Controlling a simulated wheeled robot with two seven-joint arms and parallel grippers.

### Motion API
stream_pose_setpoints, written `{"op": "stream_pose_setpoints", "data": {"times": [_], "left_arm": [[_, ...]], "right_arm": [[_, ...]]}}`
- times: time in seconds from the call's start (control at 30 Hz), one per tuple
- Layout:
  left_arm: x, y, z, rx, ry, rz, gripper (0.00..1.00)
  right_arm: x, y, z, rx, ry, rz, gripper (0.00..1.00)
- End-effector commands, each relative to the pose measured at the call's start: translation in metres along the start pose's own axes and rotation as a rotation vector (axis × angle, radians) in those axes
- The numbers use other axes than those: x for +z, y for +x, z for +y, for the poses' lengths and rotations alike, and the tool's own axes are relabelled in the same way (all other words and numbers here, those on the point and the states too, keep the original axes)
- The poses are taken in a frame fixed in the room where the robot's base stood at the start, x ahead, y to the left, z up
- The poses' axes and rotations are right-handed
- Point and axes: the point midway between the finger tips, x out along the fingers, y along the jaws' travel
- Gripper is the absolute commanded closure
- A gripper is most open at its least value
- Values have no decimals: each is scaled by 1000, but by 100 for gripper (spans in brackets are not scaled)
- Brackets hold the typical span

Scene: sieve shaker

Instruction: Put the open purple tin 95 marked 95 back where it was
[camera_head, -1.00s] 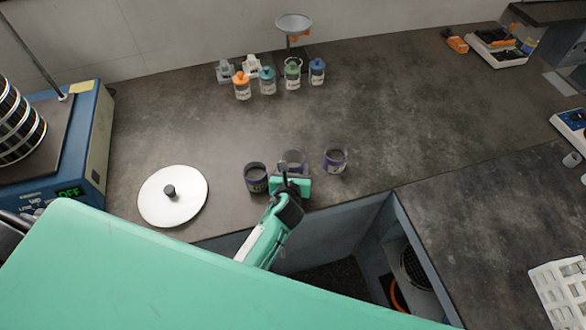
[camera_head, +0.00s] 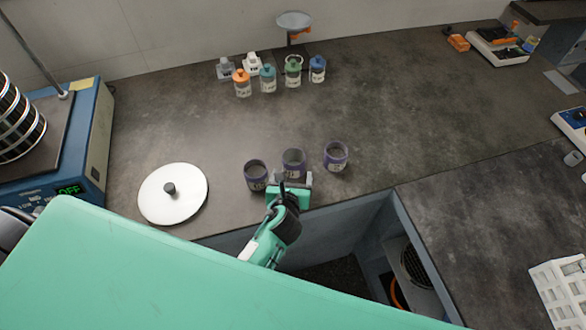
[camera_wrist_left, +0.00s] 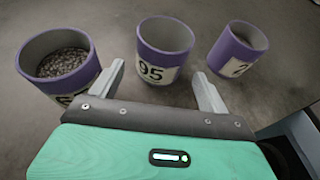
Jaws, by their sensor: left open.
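Three open purple tins stand in a row near the counter's front edge. The middle tin, marked 95 (camera_wrist_left: 162,57), stands upright on the counter and also shows in the head view (camera_head: 293,160); little of its inside can be seen. My left gripper (camera_wrist_left: 162,88) is open, with one finger on each near side of tin 95 and the tin just beyond the fingertips. In the head view my left gripper (camera_head: 289,179) is just in front of the tin. My right gripper is not in view.
A tin with dark grains (camera_wrist_left: 62,65) stands left of tin 95, and another purple tin (camera_wrist_left: 238,48) stands right. A white round lid (camera_head: 185,199) lies further left. Several small bottles (camera_head: 268,80) stand at the back. The middle counter is clear.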

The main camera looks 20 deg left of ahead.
Motion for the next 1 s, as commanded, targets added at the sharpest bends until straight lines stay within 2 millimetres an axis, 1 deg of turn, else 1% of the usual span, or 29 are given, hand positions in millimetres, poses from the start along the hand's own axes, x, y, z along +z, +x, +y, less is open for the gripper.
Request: {"op": "stream_pose_setpoints", "data": {"times": [0.03, 0.2, 0.37, 0.53, 1.0], "left_arm": [[-1, -12, 0, -2, 0, 0, 21], [-1, -43, 0, -1, -1, 1, 21], [0, -61, 0, -2, -1, 0, 21], [0, -66, 0, -1, -2, -1, 21], [0, -66, 0, -1, -1, 0, 21]], "right_arm": [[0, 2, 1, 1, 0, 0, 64], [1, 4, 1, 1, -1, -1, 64], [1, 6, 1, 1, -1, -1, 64], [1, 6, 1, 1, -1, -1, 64], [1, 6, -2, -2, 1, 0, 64]]}}
